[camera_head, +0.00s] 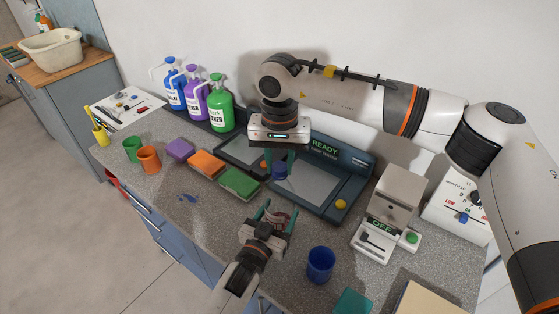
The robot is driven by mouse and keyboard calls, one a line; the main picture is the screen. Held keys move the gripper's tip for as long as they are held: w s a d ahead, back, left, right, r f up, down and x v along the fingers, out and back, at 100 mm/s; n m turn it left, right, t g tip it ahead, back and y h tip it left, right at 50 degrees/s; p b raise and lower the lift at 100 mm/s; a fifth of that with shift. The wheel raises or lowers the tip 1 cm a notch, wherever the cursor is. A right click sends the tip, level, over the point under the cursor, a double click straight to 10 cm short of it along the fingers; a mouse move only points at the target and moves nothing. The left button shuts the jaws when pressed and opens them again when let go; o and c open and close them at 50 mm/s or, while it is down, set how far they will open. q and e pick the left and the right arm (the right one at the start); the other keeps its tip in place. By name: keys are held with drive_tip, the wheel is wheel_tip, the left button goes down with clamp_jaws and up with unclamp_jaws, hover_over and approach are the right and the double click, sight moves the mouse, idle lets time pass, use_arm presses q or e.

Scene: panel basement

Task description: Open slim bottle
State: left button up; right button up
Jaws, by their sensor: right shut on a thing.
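My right gripper (279,165) reaches in from the right and points down over the dark tester tray. It is shut on a small blue piece (279,172) that looks like a cap. My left gripper (275,217) comes up from the bottom, nearer the counter's front. Its two teal fingers stand on either side of a reddish-brown and pale thing (276,218), which seems to be the slim bottle. The blue piece is apart from it, farther back. The bottle's lower part is hidden by the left gripper.
The tester (325,150) shows READY. A blue cup (320,264) stands right of my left gripper, and a box (396,202) marked OFF behind it. Coloured blocks (207,164), orange cup (149,159), green cup (132,148) and jugs (219,102) stand left. Speckled counter around the blue splash (188,198) is free.

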sight(280, 167)
drive_tip(key=n, duration=0.7)
drive_tip(key=shift+n, duration=0.4)
drive_tip(key=shift+r, duration=0.15)
drive_tip(key=shift+r, duration=0.95)
drive_tip(key=shift+r, duration=0.1)
drive_tip(key=shift+r, duration=1.95)
use_arm(q)
drive_tip(key=o, duration=2)
drive_tip(key=shift+c, duration=0.2)
